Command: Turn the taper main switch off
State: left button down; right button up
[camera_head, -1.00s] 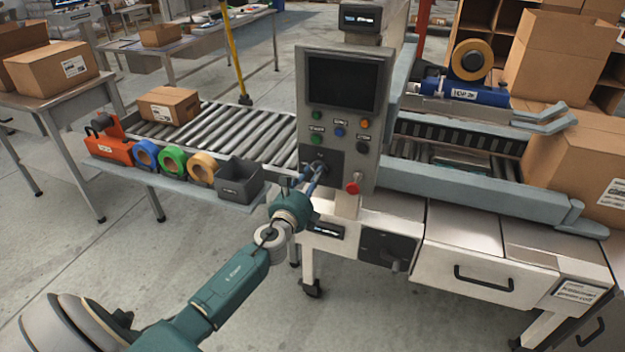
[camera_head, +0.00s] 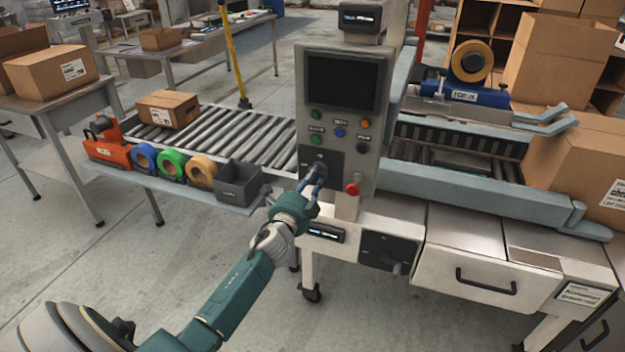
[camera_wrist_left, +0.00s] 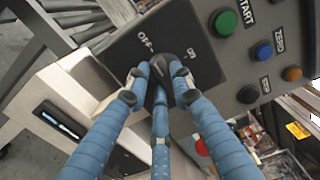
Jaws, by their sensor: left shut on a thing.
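The taper main switch is a black rotary knob (camera_wrist_left: 180,72) on a dark plate (camera_wrist_left: 122,62) low on the grey control panel (camera_head: 372,85). In the wrist view the plate carries the white letters OFF and ON beside the knob. My left gripper (camera_wrist_left: 162,78) is shut on the knob, its blue fingers around it. The gripper also shows in the head view (camera_head: 316,181), at the panel's lower left. The fingers hide part of the knob, so I cannot tell exactly which mark it points at. My right gripper is not in view.
A red button (camera_head: 352,188) sits just right of the switch. Green, blue, orange and black buttons (camera_head: 339,132) are above it. A second dark switch plate (camera_head: 385,252) is on the frame below. A grey bin (camera_head: 240,182) and tape rolls stand on the left shelf.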

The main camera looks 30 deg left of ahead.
pick_arm(q)
jog(key=shift+n, duration=0.4)
jog(key=c, duration=1.5)
grip_release()
jog(key=v, duration=1.2)
